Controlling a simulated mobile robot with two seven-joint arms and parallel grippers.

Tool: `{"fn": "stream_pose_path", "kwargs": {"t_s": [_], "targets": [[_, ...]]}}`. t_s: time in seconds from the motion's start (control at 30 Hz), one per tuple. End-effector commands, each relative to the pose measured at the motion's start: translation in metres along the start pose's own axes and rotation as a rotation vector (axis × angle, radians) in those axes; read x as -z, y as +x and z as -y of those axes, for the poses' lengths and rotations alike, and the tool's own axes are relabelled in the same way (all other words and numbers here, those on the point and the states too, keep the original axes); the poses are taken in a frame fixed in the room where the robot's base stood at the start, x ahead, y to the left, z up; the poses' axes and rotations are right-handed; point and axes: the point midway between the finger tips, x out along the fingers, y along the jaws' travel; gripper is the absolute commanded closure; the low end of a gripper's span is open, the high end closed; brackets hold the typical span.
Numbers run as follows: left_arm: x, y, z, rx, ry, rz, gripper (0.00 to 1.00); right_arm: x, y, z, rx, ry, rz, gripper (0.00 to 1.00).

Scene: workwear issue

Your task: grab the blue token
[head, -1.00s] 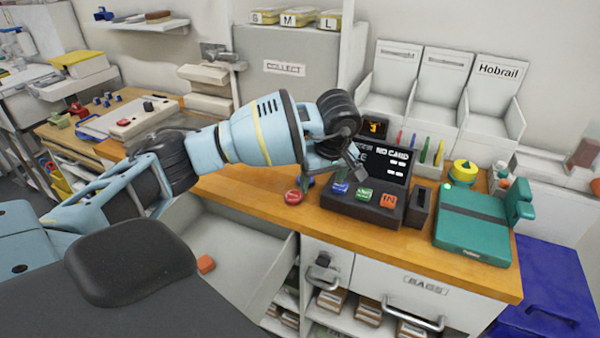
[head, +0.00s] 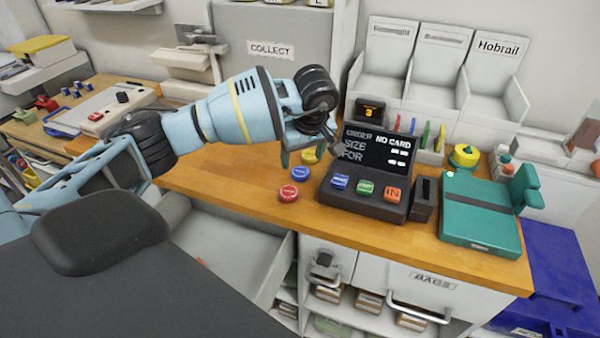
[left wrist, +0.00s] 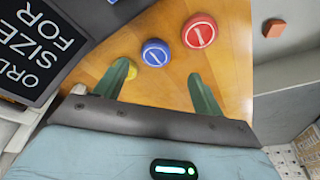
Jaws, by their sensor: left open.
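The blue token (head: 301,173) is a round disc lying on the wooden counter, left of the order terminal. It also shows in the left wrist view (left wrist: 155,52), just ahead of the gap between the fingers. A red token (head: 289,193) lies beside it on the nearer side. A yellow token (head: 310,156) lies on its far side, partly hidden by a finger in the left wrist view (left wrist: 132,71). My left gripper (left wrist: 158,73) is open and empty, its two green fingers apart above the counter. In the head view, its fingertips (head: 307,155) are close to the tokens.
The order terminal (head: 366,193) with blue, green and orange buttons stands just right of the tokens. A teal device (head: 478,222) is further right. An open drawer (head: 226,245) is below the counter's front edge, with an orange block (left wrist: 274,28) inside.

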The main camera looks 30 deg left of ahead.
Motion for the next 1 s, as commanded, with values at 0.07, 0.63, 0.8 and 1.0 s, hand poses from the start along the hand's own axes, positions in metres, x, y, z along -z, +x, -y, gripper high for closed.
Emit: {"fn": "stream_pose_path", "kwargs": {"t_s": [0.07, 0.63, 0.8, 1.0], "targets": [[0.0, 0.009, 0.0, 0.001, -0.001, 0.0, 0.31, -0.001, 0.0, -0.001, 0.0, -0.002, 0.001, 0.64], [0.004, 0.059, -0.006, 0.002, -0.001, 0.001, 0.31, 0.003, -0.001, -0.001, -0.001, -0.004, -0.004, 0.64], [0.005, 0.064, -0.006, -0.001, 0.0, 0.0, 0.31, 0.002, -0.001, -0.001, -0.001, -0.003, -0.004, 0.64], [0.005, 0.064, -0.006, -0.001, 0.0, 0.0, 0.37, 0.002, -0.001, 0.0, -0.001, 0.001, -0.004, 0.64]]}}
